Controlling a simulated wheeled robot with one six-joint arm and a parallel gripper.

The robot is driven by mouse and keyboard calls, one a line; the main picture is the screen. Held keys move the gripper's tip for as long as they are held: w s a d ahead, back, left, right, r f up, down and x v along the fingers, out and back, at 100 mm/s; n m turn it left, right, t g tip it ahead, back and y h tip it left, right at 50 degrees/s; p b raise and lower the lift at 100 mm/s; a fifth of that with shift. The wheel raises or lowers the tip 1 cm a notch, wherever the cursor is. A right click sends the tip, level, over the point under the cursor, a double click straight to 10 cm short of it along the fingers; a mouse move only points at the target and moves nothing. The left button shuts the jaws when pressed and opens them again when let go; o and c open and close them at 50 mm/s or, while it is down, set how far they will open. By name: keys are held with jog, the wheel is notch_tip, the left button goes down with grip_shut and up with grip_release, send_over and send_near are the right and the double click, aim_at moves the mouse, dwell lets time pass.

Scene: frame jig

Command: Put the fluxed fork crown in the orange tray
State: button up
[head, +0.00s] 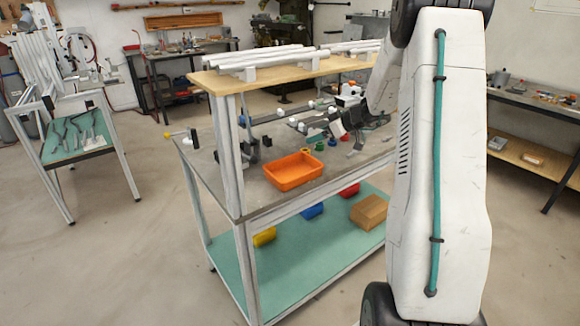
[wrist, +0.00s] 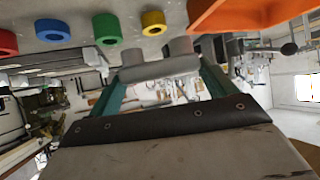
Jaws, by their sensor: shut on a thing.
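The grey fork crown (wrist: 160,69), a bar with two short round stubs, sits between the teal fingers of my gripper (wrist: 165,78) in the wrist view. My gripper (head: 347,128) is shut on it above the bench, right of the orange tray (head: 293,171) in the head view. I cannot make out the crown clearly in the head view. The tray stands on the grey benchtop and looks empty from here. Its orange wall (wrist: 245,14) also shows at the top of the wrist view. I cannot tell whether the crown is fluxed.
Red (wrist: 7,42), blue (wrist: 52,31), green (wrist: 108,29) and yellow (wrist: 153,23) rings stand beside the tray. A raised wooden shelf (head: 285,72) with white tubes overhangs the bench. Dark jig rails (head: 270,117) lie behind the tray.

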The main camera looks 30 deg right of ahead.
jog(key=s+a, duration=0.1)
jog(key=a, duration=0.3)
jog(key=s+a, duration=0.2)
jog(key=a, duration=0.2)
jog(key=s+a+f, duration=0.1)
jog(key=a, duration=0.4)
jog(key=shift+s, duration=0.35)
jog(key=shift+a+f, duration=0.1)
jog(key=shift+f, duration=0.05)
jog(key=shift+s+f, duration=0.1)
jog(key=shift+f, duration=1.6)
jog(key=shift+f, duration=0.15)
jog(key=o, duration=1)
jog(key=shift+c, duration=0.2)
